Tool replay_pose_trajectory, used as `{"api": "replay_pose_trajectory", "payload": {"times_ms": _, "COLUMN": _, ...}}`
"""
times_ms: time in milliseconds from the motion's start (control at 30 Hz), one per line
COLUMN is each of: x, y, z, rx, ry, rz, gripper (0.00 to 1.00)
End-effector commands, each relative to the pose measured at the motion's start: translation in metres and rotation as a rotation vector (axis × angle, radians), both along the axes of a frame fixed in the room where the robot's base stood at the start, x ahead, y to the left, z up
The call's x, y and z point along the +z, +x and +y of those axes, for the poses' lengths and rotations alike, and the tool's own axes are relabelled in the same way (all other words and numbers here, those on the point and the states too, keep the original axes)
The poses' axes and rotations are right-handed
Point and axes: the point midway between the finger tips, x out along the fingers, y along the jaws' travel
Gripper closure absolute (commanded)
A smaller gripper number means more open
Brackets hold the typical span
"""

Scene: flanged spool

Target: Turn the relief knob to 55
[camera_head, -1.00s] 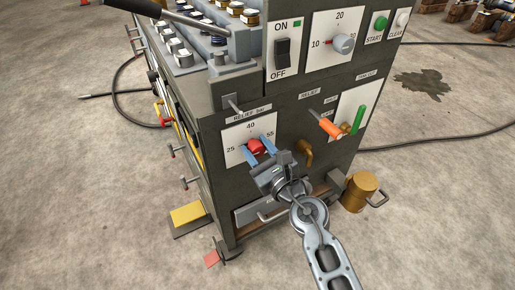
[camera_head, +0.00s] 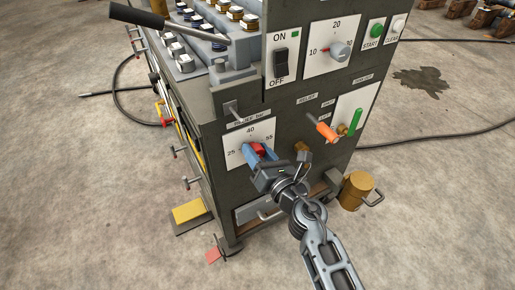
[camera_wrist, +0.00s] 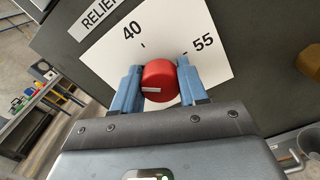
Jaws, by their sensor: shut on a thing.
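The red relief knob (camera_head: 258,148) sits on a white dial plate (camera_head: 233,157) marked 25, 40 and 55 on the cabinet's front. My gripper (camera_head: 259,153) is shut on the knob, with one blue finger on either side. In the wrist view the knob (camera_wrist: 160,78) shows between the fingertips (camera_wrist: 160,84). A short white mark lies across the knob's face, towards its left side. I cannot tell which dial value it indicates. The 40 and the 55 show above the knob in the wrist view; the 25 is hidden there.
An orange-handled lever (camera_head: 326,132) and a green-handled lever (camera_head: 355,122) stick out right of the dial. A brass fitting (camera_head: 302,147) is close to my wrist. A brass can (camera_head: 357,191) stands on the floor at the right.

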Motion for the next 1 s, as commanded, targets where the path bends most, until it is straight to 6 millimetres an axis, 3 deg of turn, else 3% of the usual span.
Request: {"api": "replay_pose_trajectory", "payload": {"times_ms": 1000, "x": 0.0025, "y": 0.0039, "z": -0.0042, "rx": -0.005, "ry": 0.803, "rz": 0.536, "gripper": 0.88}}
